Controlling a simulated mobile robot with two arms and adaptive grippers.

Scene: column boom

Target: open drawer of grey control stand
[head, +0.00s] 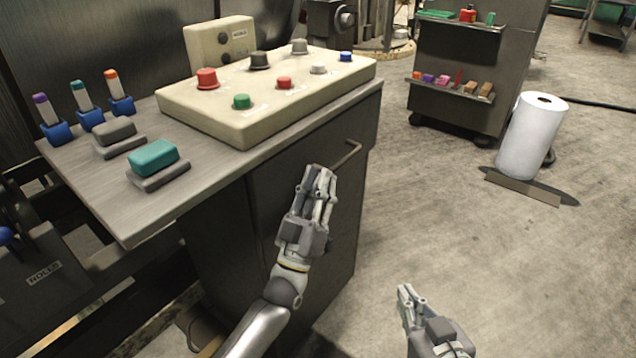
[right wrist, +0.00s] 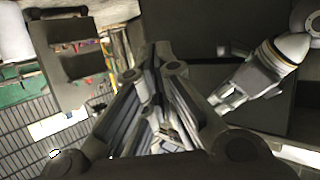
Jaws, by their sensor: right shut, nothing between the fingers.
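The grey control stand (head: 260,200) fills the left and middle of the head view. Its dark front has a bar handle (head: 352,151) near the top, and the drawer front looks flush with the stand. My left gripper (head: 320,170) is in front of the stand, at the left end of the handle, and covers part of it. I cannot tell whether its fingers touch or surround the bar. My right gripper (head: 405,291) is shut and empty, low over the floor to the right of the stand. Its fingers also show in the right wrist view (right wrist: 155,50).
A cream button panel (head: 270,95) sits on the stand's top, with a teal block (head: 152,157), a grey block (head: 114,131) and several markers beside it. A white roll (head: 532,138) and a dark shelf cart (head: 460,75) stand at the right. The floor between is clear.

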